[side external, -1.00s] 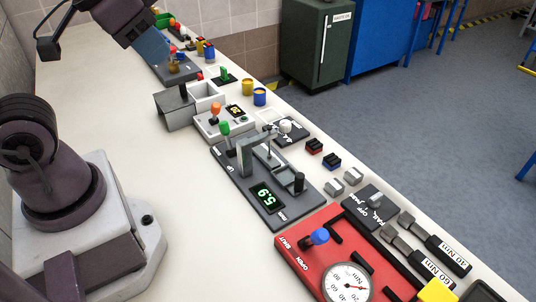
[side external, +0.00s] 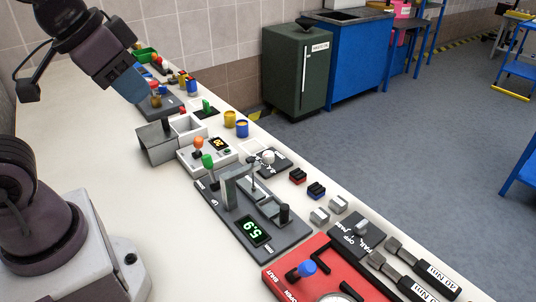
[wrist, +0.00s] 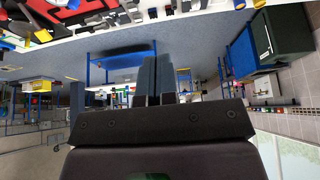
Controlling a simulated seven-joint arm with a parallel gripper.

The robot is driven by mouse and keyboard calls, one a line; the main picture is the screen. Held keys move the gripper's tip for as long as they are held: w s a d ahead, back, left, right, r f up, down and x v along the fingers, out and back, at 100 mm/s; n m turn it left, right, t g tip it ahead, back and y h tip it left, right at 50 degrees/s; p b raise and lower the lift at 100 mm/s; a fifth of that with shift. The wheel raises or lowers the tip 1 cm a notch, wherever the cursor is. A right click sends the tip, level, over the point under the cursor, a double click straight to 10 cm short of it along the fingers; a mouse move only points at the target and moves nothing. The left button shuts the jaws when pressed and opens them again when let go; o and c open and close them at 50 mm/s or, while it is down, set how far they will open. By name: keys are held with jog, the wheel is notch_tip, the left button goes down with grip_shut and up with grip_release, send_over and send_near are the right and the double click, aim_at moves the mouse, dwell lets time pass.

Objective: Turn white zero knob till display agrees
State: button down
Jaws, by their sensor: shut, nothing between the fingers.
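A white round knob (side external: 268,157) stands on a small dark plate with white lettering, right of the grey gauge fixture; I cannot read the lettering fully. The fixture's base (side external: 225,205) carries a green-lit display (side external: 254,231) reading 5.9, upside down in the side view, with mm beside it. A green-topped lever (side external: 207,161) stands at its far left corner. My gripper (side external: 132,87) hangs at upper left, well away from the white knob. In the wrist view its blue-grey fingers (wrist: 155,81) are together, with nothing between them.
A white box with an orange-topped lever and small orange display (side external: 217,143) stands behind the fixture. Blue and yellow cups (side external: 242,128), small blocks (side external: 316,189) and a FAIL/OFF switch plate (side external: 357,232) line the right edge. A red panel (side external: 325,268) is in front. The left bench is clear.

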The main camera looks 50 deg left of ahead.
jog(key=c, duration=1.3)
grip_release()
jog(key=shift+w+a+f, duration=0.1)
jog(key=shift+f, duration=0.1)
jog(key=o, duration=0.5)
jog(key=shift+w+a+f+g, duration=0.2)
jog(key=shift+w+f+g, duration=0.25)
jog(key=shift+f, duration=0.1)
jog(key=shift+w+a+f+g, duration=0.15)
jog(key=shift+w+f+g, duration=0.2)
jog(key=shift+f+g, duration=0.15)
jog(key=shift+o, duration=0.2)
jog(key=n+g, duration=0.4)
jog(key=n, duration=0.4)
send_over(268, 153)
notch_tip(268, 153, down, 18)
jog(key=shift+t, duration=0.25)
notch_tip(268, 153, down, 13)
jog(key=shift+r, duration=0.15)
